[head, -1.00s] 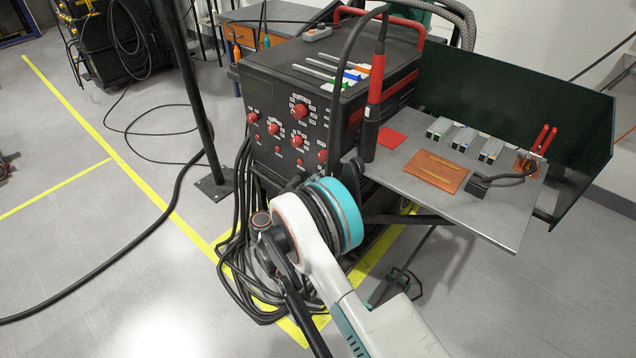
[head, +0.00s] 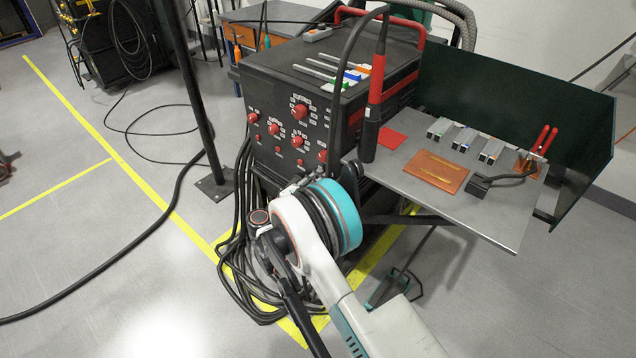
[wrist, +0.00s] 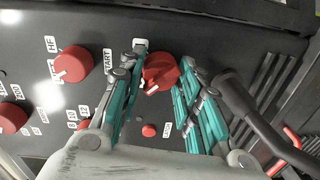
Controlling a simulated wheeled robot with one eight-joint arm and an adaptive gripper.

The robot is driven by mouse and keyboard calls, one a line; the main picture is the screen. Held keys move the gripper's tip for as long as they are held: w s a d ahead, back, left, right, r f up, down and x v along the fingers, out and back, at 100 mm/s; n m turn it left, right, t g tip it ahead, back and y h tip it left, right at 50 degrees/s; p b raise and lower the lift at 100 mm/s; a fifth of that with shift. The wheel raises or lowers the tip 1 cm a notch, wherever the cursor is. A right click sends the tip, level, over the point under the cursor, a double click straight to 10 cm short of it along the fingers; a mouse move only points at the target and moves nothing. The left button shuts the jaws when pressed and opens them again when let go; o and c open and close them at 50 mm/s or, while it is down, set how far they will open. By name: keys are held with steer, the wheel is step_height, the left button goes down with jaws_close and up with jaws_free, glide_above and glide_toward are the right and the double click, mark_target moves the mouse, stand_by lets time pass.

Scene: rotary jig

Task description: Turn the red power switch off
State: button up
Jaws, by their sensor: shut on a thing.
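A black machine front panel carries several red knobs. In the wrist view, a red switch knob (wrist: 160,70) with a white pointer mark sits between the two teal fingers of my gripper (wrist: 164,62). The fingers are closed on its left and right sides. The pointer mark faces the lower left. In the head view, the lower right red knob (head: 322,156) shows just above my arm's wrist, which hides my fingers there. I cannot read the label beside the held knob.
In the wrist view, another red knob (wrist: 72,63) is to the left and a small red button (wrist: 149,131) lies below the held knob. A black handle (wrist: 255,120) runs close on the right. In the head view, a grey side table (head: 400,185) juts out right of the machine.

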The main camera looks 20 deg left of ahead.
stand_by(0.4)
steer(key=o, duration=1)
steer(key=shift+o, duration=0.2)
steer(key=shift+s+a, duration=0.1)
steer(key=v, duration=1.1)
steer(key=shift+s+a, duration=0.2)
steer(key=shift+s, duration=0.15)
steer(key=shift+r, duration=0.1)
